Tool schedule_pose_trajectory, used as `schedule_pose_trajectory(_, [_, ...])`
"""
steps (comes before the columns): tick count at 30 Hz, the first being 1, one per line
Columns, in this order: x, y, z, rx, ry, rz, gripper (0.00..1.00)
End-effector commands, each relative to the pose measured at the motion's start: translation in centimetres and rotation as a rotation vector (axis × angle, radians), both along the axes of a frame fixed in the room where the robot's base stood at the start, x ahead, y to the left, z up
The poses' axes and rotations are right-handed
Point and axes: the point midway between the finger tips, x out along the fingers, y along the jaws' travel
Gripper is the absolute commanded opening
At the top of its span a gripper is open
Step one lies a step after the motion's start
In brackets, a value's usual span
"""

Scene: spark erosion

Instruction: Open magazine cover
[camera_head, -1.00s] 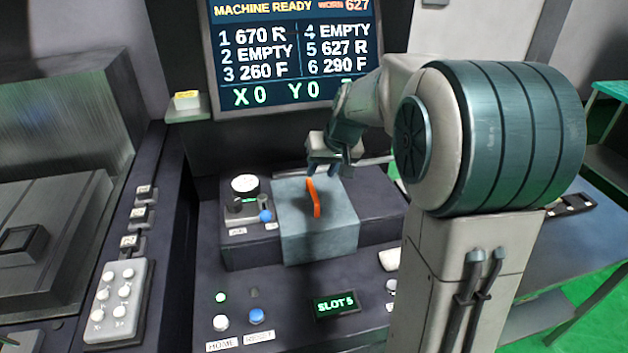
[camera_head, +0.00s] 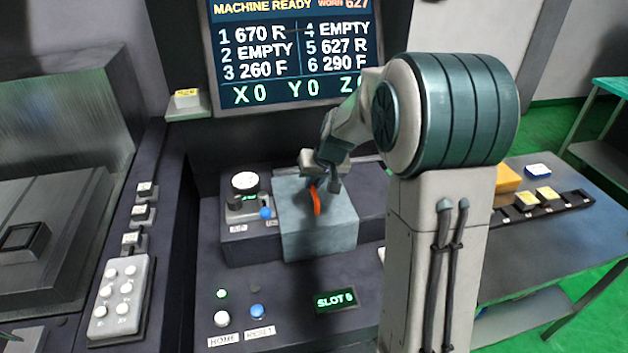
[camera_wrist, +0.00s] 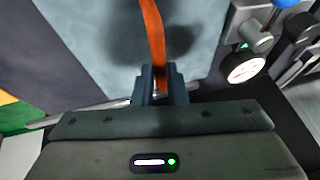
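The magazine cover (camera_head: 325,235) is a blue-grey box-shaped lid on the dark machine housing, and it lies closed. An orange handle (camera_head: 316,203) stands up from its top. My gripper (camera_head: 322,184) is at the far end of the handle, just above the cover. In the wrist view the handle (camera_wrist: 153,35) runs down between the two close-set fingers of my gripper (camera_wrist: 160,75), which look shut on it. The cover's flat top (camera_wrist: 95,40) lies beyond the fingers. The fingertips' contact with the handle is partly hidden in the head view.
A dial (camera_head: 244,182) and a blue button (camera_head: 266,213) sit left of the cover. A slot display (camera_head: 336,299) and more buttons (camera_head: 222,319) are in front. A screen (camera_head: 295,55) stands behind. A side table (camera_head: 545,235) with small blocks is at right.

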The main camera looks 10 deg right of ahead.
Motion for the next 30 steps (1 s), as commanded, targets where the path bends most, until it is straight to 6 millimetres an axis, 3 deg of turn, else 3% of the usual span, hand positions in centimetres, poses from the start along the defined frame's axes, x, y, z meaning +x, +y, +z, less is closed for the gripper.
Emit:
schedule_pose_trajectory(8, [0.0,-1.4,-0.2,0.0,0.0,-0.005,0.0])
schedule_pose_trajectory(21, [0.0,-11.7,-0.3,-0.001,-0.001,-0.008,0.0])
schedule_pose_trajectory(30, [0.0,-16.1,0.0,-0.001,-0.001,-0.003,0.0])
